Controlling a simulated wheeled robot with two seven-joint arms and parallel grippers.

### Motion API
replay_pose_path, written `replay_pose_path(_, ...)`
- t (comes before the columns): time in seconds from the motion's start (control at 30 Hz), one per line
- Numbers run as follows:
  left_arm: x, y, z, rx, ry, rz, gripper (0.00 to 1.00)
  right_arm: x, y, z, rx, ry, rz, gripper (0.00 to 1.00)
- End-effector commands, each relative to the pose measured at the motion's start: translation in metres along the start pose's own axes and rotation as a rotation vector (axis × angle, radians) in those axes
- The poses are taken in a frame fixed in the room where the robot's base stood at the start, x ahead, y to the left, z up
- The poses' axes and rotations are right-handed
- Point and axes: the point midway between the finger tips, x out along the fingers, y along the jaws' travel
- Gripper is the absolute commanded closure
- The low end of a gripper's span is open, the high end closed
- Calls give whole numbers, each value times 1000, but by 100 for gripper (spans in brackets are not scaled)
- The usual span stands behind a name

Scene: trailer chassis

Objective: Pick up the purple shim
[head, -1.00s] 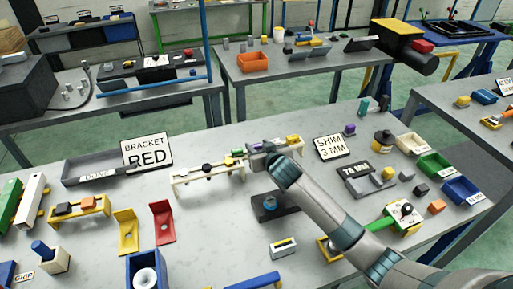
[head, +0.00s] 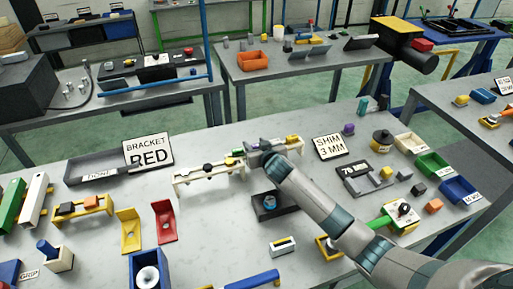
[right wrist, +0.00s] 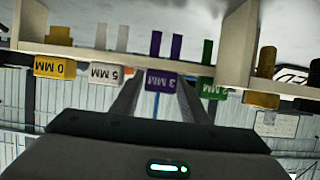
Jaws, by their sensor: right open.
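The purple shim (right wrist: 163,80), marked 3 MM, stands in a slot of the cream rack (right wrist: 235,45) in the right wrist view, which shows it upside down. My right gripper (right wrist: 160,95) is open, with one finger to each side of the purple shim; I cannot tell if they touch it. Beside it are a white shim (right wrist: 104,72) and a green shim (right wrist: 211,88). In the head view my right gripper (head: 256,156) is over the rack (head: 208,178) and mostly hides the purple shim. My left gripper is not in view.
A yellow shim (right wrist: 56,66) is at the rack's other end.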

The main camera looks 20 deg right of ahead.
Motion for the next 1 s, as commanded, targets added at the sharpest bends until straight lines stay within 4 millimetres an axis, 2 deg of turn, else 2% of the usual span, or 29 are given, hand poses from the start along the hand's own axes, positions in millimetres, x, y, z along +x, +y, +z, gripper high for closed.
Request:
replay_pose_path(0.03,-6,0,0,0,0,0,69,4,0,-2,-1,-2,0,59)
replay_pose_path(0.3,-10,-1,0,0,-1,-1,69,24,0,0,-1,1,0,59)
replay_pose_path(0.83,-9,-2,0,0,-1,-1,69,26,0,1,-1,0,0,59)
replay_pose_path(0.87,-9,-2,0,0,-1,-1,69,26,0,1,-1,0,0,64)
replay_pose_path(0.97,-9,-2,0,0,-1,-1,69,26,0,1,-1,0,0,88)
replay_pose_path(1.0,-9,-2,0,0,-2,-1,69,26,0,1,-1,0,0,92)
